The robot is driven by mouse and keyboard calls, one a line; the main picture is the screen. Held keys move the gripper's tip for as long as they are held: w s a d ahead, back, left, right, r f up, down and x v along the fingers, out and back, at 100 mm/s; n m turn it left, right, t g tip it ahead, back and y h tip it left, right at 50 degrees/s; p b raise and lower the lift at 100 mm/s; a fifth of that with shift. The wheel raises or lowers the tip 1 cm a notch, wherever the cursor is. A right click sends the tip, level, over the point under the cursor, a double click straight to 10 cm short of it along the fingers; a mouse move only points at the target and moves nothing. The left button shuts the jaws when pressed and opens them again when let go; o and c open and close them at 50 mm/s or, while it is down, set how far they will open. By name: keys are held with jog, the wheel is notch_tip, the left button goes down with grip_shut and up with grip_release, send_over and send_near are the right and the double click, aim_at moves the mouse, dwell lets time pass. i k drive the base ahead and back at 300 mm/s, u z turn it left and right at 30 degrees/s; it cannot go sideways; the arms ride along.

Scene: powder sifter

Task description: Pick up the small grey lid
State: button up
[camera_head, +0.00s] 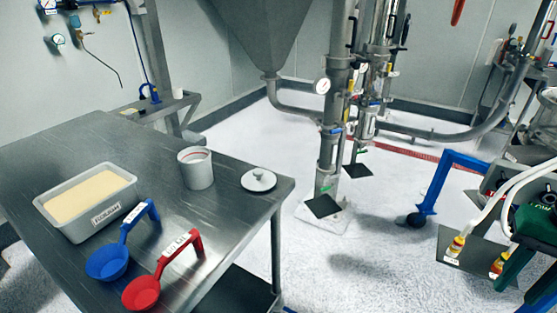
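The small grey lid (258,180) lies on the metal table (120,165) near its right corner. It is a light round disc with a small knob on top. It sits just right of a grey cylindrical container (196,170), apart from it. The container is upright and its top looks open. My gripper is not in view, and nothing touches the lid.
A grey bin (88,226) of pale powder stands at the table's left. A blue scoop (108,262) and a red scoop (142,292) lie at the front. Steel pipes (330,150) rise behind the table. The table's back left is clear.

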aim_at(259, 179)
jog(key=u, duration=0.2)
jog(key=i, duration=0.9)
jog(key=u, duration=0.4)
